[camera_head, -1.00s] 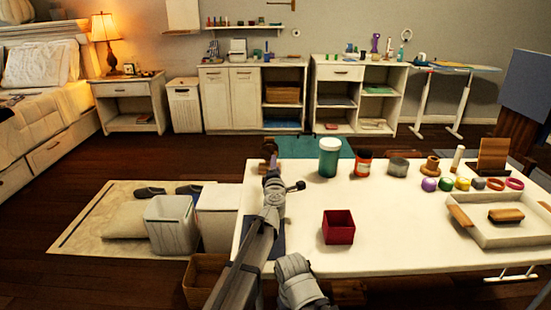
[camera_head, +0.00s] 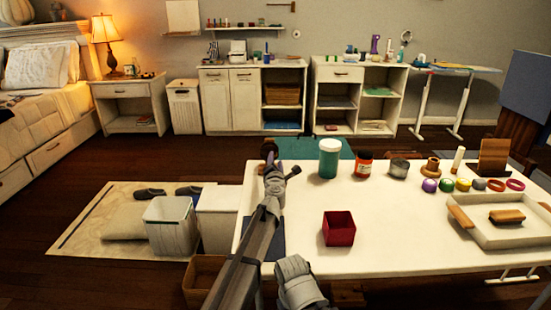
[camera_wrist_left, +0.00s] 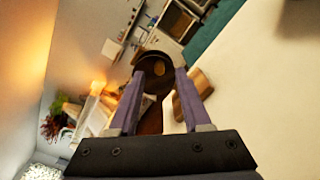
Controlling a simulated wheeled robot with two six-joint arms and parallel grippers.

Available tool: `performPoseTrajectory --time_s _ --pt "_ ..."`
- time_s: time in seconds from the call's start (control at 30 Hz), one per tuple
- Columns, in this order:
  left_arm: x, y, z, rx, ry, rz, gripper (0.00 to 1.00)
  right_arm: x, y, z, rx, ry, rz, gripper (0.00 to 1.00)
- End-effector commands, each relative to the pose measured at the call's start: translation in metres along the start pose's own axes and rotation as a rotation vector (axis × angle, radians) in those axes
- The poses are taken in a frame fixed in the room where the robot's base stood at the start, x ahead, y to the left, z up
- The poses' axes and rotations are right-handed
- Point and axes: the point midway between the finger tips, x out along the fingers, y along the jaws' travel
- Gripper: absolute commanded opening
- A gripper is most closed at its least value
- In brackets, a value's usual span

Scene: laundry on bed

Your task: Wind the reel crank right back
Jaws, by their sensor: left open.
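A small brown wooden thing (camera_head: 268,149), which looks like the reel, is at the far left corner of the white table, mostly hidden behind my left gripper (camera_head: 271,164). In the left wrist view a dark round disc (camera_wrist_left: 150,62) with a tan spot on it shows beyond the tips of my left gripper (camera_wrist_left: 160,76). A wooden block (camera_wrist_left: 198,88) is just right of the right finger. The gripper is open, with no thing clearly held between its fingers. I cannot tell which part is the crank handle. My right gripper is not in view.
On the white table (camera_head: 400,240) stand a teal-bodied jar (camera_head: 328,160), a red-labelled jar (camera_head: 363,163), a grey tin (camera_head: 398,168) and an open red box (camera_head: 339,230). A tray (camera_head: 500,236) lies at the right. The table between red box and tray is clear.

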Motion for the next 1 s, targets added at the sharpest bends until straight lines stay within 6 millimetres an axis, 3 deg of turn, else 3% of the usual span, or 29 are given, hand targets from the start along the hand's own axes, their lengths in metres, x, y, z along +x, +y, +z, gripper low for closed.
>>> performPoseTrajectory --time_s 0.03,0.2,0.47,0.9,1.0 --pt "0.013 0.0 0.0 0.0 0.0 0.0 0.48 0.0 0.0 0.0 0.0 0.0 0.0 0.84" --pt "0.03 0.0 0.0 0.0 0.001 0.0 0.48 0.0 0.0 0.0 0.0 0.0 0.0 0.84" --pt "0.031 0.0 -0.001 0.001 0.0 0.0 0.48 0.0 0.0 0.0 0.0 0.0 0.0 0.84" --pt "0.031 0.0 0.0 0.001 0.0 0.0 0.01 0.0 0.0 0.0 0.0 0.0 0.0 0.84" --pt "0.031 0.0 0.0 0.001 0.0 0.0 0.0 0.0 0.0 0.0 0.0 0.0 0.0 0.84"
